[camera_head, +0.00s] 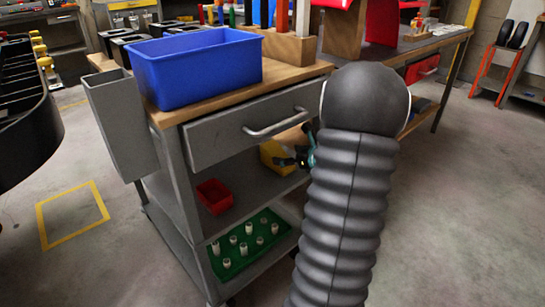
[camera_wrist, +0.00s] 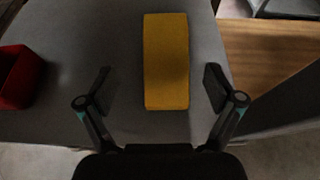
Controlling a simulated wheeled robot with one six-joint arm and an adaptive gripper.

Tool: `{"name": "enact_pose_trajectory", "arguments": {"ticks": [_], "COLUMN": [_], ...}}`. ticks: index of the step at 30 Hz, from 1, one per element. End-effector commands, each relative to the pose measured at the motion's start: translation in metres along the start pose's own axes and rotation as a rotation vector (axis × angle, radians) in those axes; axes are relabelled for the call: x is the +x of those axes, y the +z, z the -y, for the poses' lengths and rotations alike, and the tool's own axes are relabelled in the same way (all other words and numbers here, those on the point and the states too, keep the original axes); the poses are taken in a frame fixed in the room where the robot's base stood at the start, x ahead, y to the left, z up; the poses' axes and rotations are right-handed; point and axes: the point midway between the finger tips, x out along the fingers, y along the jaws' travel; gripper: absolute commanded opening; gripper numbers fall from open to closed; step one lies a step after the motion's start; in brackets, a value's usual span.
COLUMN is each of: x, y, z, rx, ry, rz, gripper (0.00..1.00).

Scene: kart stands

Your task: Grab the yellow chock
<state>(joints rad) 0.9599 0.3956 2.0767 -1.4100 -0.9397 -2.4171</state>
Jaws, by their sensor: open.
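The yellow chock (camera_wrist: 166,60) lies on the grey middle shelf of the cart, between and ahead of my gripper's fingers in the wrist view. My gripper (camera_wrist: 158,88) is open, with one finger on each side of the chock's near part and a gap visible on both sides. In the head view the chock (camera_head: 275,157) shows on the shelf below the drawer, partly hidden by my gripper (camera_head: 296,160) and arm.
A red bin (camera_wrist: 18,77) stands left of the chock on the same shelf (camera_head: 240,195). The drawer with its handle (camera_head: 277,124) is above. A green tray (camera_head: 226,270) with several white pegs is on the bottom shelf. A blue bin (camera_head: 200,70) stands on top.

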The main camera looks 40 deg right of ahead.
Motion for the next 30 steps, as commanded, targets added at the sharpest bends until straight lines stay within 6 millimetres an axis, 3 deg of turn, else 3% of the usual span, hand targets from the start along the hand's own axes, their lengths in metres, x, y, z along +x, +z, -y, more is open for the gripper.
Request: {"name": "enact_pose_trajectory", "arguments": {"ticks": [6,16,24,30], "x": [0.034,0.054,0.090,0.100], "y": [-0.001,0.000,0.002,0.002], "z": [0.003,0.002,0.004,0.005], "rx": [0.002,0.001,0.001,0.000], "ry": [-0.004,-0.002,0.000,-0.002], "rz": [-0.001,0.000,-0.001,0.000], "gripper": [0.92,0.92,0.92,0.92]}}
